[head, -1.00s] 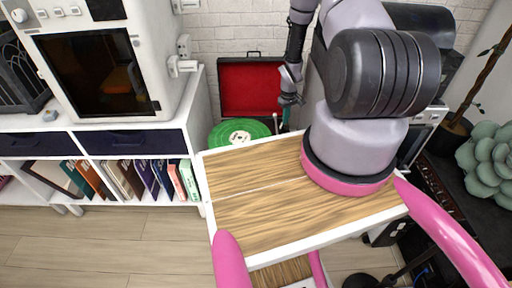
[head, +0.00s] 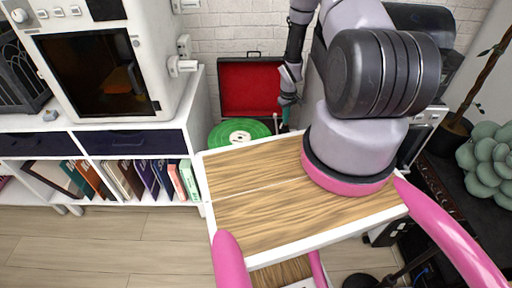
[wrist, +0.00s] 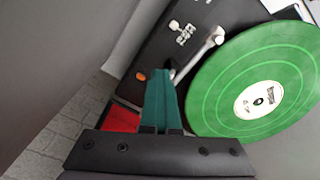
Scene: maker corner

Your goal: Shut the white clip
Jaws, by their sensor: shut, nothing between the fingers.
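A record player with a green record (head: 224,130) stands beyond the table. In the wrist view the record (wrist: 290,60) lies on its dark deck (wrist: 145,55). A small white part (wrist: 181,32) on the deck may be the white clip; whether it is open or shut cannot be told. A silvery tonearm (wrist: 207,48) lies beside it, between it and the record. My gripper (wrist: 160,75) has teal fingers held together with nothing between them. Its tips are over the deck near the tonearm's lower end, below the white part in the picture. In the head view my gripper (head: 286,118) is small.
The player's red-lined lid (head: 250,90) stands open against the brick wall. A white shelf with books (head: 150,178) and a large white machine (head: 165,60) stand left. A plant (head: 485,155) is at right.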

